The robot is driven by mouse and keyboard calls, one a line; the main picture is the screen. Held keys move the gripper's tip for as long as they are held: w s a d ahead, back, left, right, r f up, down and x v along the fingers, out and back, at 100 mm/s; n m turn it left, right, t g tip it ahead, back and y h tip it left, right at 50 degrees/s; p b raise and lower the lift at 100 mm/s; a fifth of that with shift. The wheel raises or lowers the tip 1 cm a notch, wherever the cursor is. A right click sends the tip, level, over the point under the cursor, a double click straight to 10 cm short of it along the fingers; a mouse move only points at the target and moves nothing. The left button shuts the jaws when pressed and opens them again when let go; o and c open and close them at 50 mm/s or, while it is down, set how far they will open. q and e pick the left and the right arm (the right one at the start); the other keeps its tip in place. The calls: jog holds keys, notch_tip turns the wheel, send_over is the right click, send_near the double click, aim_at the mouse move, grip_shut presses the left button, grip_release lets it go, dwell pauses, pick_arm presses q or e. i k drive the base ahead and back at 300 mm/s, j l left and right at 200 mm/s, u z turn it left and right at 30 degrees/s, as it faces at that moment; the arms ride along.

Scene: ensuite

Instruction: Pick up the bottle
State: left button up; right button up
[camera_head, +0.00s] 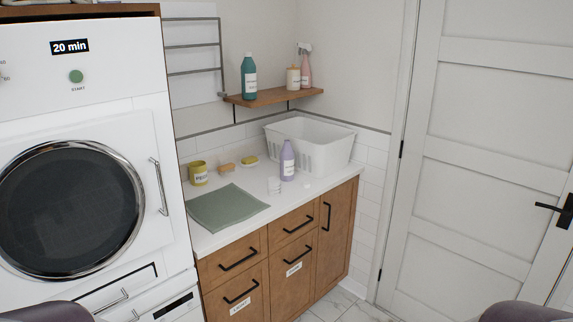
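A lavender bottle (287,160) with a white label stands upright on the white counter (318,186), in front of a white basket. A teal bottle (249,76) stands upright on the wooden wall shelf (272,96). A pink spray bottle (306,70) with a white trigger head stands at the shelf's right end. I cannot tell from the picture which bottle the task names. Neither of my grippers shows; only dark rounded parts, likely of my own arms, show at the bottom corners.
A washer (75,200) stands left, a closed door (485,150) right.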

aim_at(286, 155)
jog(key=i+l+u, duration=0.25)
jog(key=i, duration=0.55)
jog(key=i+l+u, duration=0.3)
jog(key=i+l, duration=0.25)
jog(key=i, duration=0.25)
jog(key=i+l+u, duration=0.25)
jog(key=i+l, duration=0.4)
jog(key=i, duration=0.1)
